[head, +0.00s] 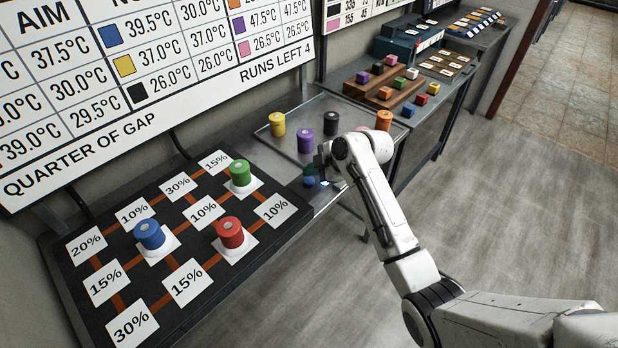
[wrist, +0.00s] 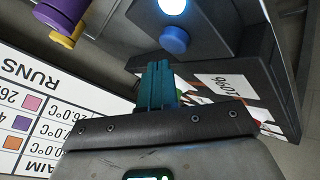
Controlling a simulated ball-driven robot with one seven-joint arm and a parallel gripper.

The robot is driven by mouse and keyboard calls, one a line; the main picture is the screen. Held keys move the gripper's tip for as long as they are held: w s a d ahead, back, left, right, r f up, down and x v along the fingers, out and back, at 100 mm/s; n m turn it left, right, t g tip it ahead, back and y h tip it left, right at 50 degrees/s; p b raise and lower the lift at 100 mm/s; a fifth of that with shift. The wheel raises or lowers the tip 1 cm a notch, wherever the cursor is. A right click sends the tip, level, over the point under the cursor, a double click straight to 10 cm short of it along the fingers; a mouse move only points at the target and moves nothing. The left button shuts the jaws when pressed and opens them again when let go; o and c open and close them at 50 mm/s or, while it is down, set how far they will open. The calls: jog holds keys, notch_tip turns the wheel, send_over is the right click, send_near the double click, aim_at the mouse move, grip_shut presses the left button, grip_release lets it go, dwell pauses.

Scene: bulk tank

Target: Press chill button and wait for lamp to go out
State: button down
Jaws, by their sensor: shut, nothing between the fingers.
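The blue chill button (wrist: 174,40) is a round knob on a dark box in the wrist view. The lamp (wrist: 173,7) beside it glows bright bluish white, so it is lit. My gripper (wrist: 157,66) has its teal fingers together with nothing between them, and the tips are close to the button. I cannot tell any contact. In the head view the blue button (head: 309,181) sits low beside the metal tray, partly under my gripper (head: 312,171), whose wrist hides some of the box.
A dark board (head: 100,262) with percent cards holds a blue (head: 150,234), a red (head: 231,232) and a green cylinder (head: 239,173). A metal tray (head: 285,145) holds yellow (head: 277,124), purple (head: 305,140) and black cylinders (head: 331,123). A temperature chart (head: 120,90) hangs behind.

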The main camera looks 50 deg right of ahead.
aim_at(312, 181)
jog(key=shift+r+p, duration=1.9)
jog(key=shift+r, duration=0.65)
jog(key=shift+f, duration=0.1)
jog(key=s+a+f+m, duration=0.1)
jog(key=a, duration=0.2)
jog(key=s+a+f+m+g, duration=0.1)
jog(key=s+a+f, duration=0.1)
jog(key=a, duration=0.1)
jog(key=s+a+f+g, duration=0.1)
jog(key=s+a+f, duration=0.1)
jog(key=a, duration=0.1)
jog(key=shift+s+a+m+y, duration=0.1)
jog(key=shift+a+m+y, duration=0.2)
jog(key=shift+a+m, duration=0.1)
jog(key=s+a+f+m+g+h, duration=0.1)
jog(key=s+a+f+m+g, duration=0.2)
jog(key=s, duration=0.6)
jog(key=s+a+f+m+g, duration=0.1)
jog(key=s+a+f+m, duration=0.15)
jog(key=s+a, duration=0.55)
jog(key=s+d+r+m+g+h, duration=0.2)
jog(key=s+d+m, duration=0.1)
jog(key=s, duration=0.8)
jog(key=shift+s+d+m, duration=0.2)
jog(key=shift+s+m, duration=0.15)
jog(key=shift+m, duration=0.3)
